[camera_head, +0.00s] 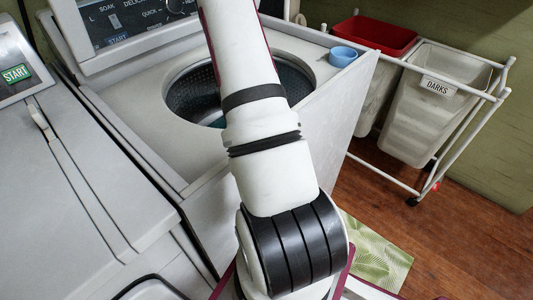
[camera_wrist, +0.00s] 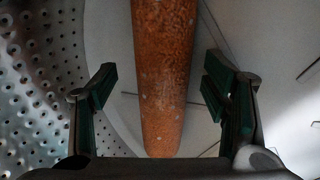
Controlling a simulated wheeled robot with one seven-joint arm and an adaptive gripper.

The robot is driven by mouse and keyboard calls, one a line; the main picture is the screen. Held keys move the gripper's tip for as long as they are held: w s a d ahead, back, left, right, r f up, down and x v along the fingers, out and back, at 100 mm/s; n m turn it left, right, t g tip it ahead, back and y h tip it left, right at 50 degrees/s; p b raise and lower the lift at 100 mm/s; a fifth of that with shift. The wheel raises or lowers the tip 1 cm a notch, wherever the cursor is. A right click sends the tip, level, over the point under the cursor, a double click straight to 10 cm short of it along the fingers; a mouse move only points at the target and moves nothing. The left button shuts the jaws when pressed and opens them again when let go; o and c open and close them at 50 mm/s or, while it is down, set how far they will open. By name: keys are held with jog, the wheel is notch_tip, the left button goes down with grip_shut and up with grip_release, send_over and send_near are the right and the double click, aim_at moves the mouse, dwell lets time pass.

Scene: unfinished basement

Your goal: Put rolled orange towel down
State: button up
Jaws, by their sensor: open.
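The rolled orange towel (camera_wrist: 163,60) is a speckled orange roll that runs from the top of the wrist view down between my gripper's fingers. My gripper (camera_wrist: 160,84) is open, with one finger on each side of the towel and a visible gap on both sides. The perforated metal drum wall (camera_wrist: 35,75) fills the left of that view, and a pale surface lies behind the towel. In the head view my arm reaches down into the open washer tub (camera_head: 190,95). My gripper and the towel are hidden there.
A small blue bowl (camera_head: 343,56) stands on the washer's right top corner. A rolling hamper cart holds a red bin (camera_head: 375,33) and a white bin labelled DARKS (camera_head: 420,120). Another white machine (camera_head: 60,190) is at left. A leaf-patterned mat (camera_head: 378,255) lies on the wood floor.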

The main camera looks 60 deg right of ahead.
jog(key=shift+r+p, duration=0.45)
jog(key=shift+r, duration=0.05)
jog(key=p+v, duration=0.1)
jog(key=v, duration=1.1)
jog(key=shift+p, duration=0.3)
jog(key=shift+s, duration=0.15)
